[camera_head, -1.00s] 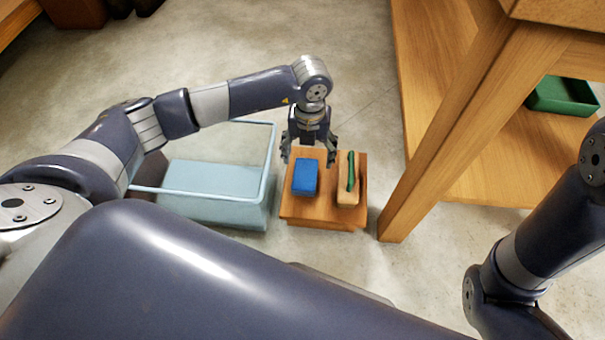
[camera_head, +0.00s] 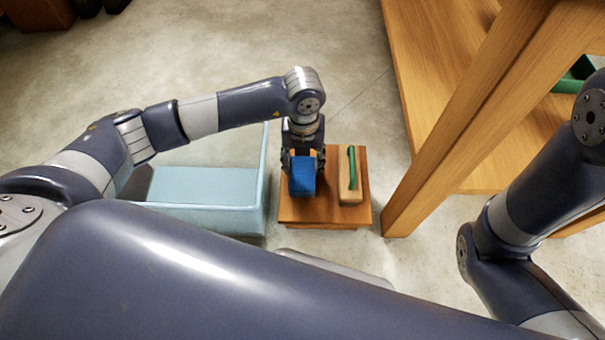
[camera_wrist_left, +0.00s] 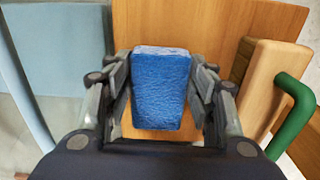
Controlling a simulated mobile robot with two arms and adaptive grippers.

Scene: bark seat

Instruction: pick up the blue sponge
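The blue sponge (camera_head: 302,182) is at the left side of a small wooden stand (camera_head: 325,213). My left gripper (camera_head: 303,165) reaches down from above with a finger on each side of the sponge. In the left wrist view the sponge (camera_wrist_left: 160,92) fills the space between the fingers, which look closed against its sides. I cannot tell whether the sponge is clear of the stand. My right arm shows at the right edge, but its gripper is out of view.
A wooden block with a green handle (camera_head: 352,170) lies on the stand, right of the sponge. A pale blue open bin (camera_head: 262,180) stands close to the stand's left. A wooden table leg (camera_head: 440,150) rises just to the right.

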